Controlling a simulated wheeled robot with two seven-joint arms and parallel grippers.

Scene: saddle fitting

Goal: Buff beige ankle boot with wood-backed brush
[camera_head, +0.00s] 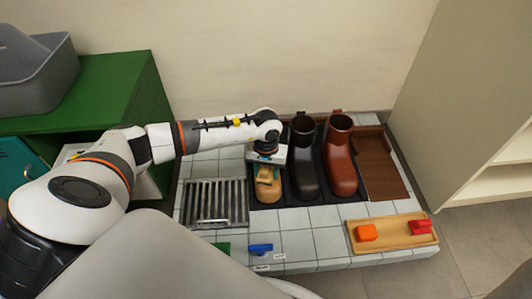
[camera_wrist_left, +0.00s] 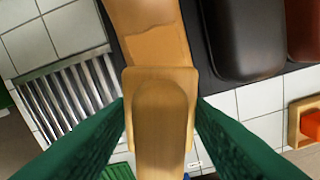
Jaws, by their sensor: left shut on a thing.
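The beige ankle boot (camera_head: 269,191) stands at the left end of a row on a dark mat (camera_head: 318,195); its top is hidden by my left arm. My left gripper (camera_head: 266,166) is above the boot's front part, pointing down. In the left wrist view, my left gripper's green fingers (camera_wrist_left: 160,108) are closed on the sides of the wood-backed brush (camera_wrist_left: 160,92). The brush lies over the toe end of the boot (camera_wrist_left: 150,28). Its bristles are hidden, so contact cannot be told. My right gripper is not in view.
A black boot (camera_head: 303,175) and a red-brown boot (camera_head: 341,172) stand close on the right. A metal grate (camera_head: 216,203) is on the left. A wooden tray (camera_head: 392,240) holds orange and red pieces. A blue object (camera_head: 261,249) lies at the front. Tiles between are clear.

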